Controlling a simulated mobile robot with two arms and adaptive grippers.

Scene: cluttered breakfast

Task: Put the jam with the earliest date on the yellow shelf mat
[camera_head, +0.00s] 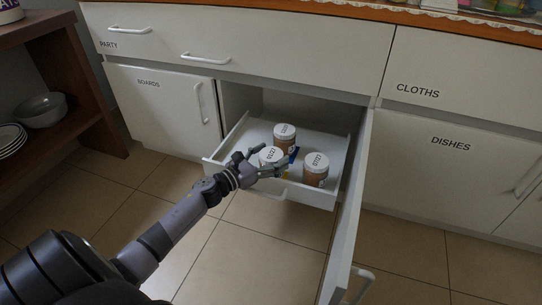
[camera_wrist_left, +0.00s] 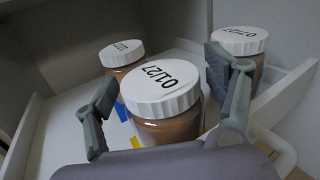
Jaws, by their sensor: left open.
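Three brown jam jars with white lids stand in an open pull-out drawer (camera_head: 232,152). The front-left jar (camera_head: 270,156) reads 01/27; it is the middle jar in the wrist view (camera_wrist_left: 165,95). The right jar (camera_head: 316,171) seems to read 07/27 and shows at right in the wrist view (camera_wrist_left: 240,42). The back jar's (camera_head: 284,133) date is too small to read surely; it is back left in the wrist view (camera_wrist_left: 122,53). My left gripper (camera_head: 262,165) is open, its fingers (camera_wrist_left: 160,108) either side of the 01/27 jar. No yellow shelf mat is in view.
The open cabinet door (camera_head: 347,220) stands just right of the drawer. Closed fronts labelled BOARDS (camera_head: 150,105) and DISHES (camera_head: 450,185) flank it. A wooden shelf (camera_head: 85,128) with a bowl (camera_head: 42,110) and plates (camera_head: 10,140) is at left. The tiled floor in front is clear.

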